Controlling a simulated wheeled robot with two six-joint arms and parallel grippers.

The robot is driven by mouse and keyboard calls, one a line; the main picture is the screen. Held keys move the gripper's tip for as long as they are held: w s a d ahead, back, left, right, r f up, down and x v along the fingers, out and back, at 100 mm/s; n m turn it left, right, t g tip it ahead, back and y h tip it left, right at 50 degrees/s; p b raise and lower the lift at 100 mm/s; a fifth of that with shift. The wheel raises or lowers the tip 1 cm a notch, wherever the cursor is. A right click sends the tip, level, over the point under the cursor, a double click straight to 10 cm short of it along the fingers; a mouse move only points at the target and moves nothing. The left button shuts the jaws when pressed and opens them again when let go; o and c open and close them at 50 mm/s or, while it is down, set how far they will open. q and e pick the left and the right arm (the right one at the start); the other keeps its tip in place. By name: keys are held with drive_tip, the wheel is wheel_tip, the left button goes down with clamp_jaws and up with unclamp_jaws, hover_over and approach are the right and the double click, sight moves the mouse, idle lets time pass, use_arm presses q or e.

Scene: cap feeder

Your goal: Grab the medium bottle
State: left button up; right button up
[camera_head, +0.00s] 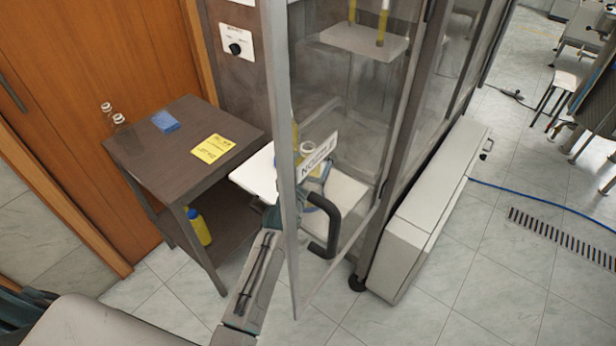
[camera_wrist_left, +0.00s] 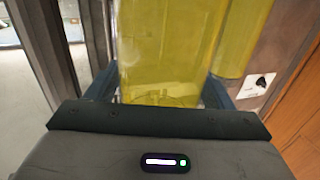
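Tall translucent yellow bottles show in the left wrist view. One yellow bottle (camera_wrist_left: 165,50) stands between the two fingers of my left gripper (camera_wrist_left: 158,92), and a second yellow bottle (camera_wrist_left: 240,38) is behind it to the right. The fingers are spread to about the bottle's width; I cannot tell whether they press on it. In the head view my left gripper (camera_head: 313,190) is behind the glass door, at the white shelf, partly hidden by the door's label. A pale round bottle top (camera_head: 307,148) shows just above the label. I cannot tell which bottle is the medium one. My right gripper is not in view.
The open glass door (camera_head: 283,120) with a dark handle (camera_head: 327,235) stands in front of my left arm. A dark side table (camera_head: 185,130) at left holds a blue item (camera_head: 166,121) and a yellow sign (camera_head: 213,148). A yellow bottle (camera_head: 199,227) stands on its lower shelf.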

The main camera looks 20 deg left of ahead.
use_arm(q)
drive_tip(key=c, duration=1.1)
drive_tip(key=shift+r, duration=0.15)
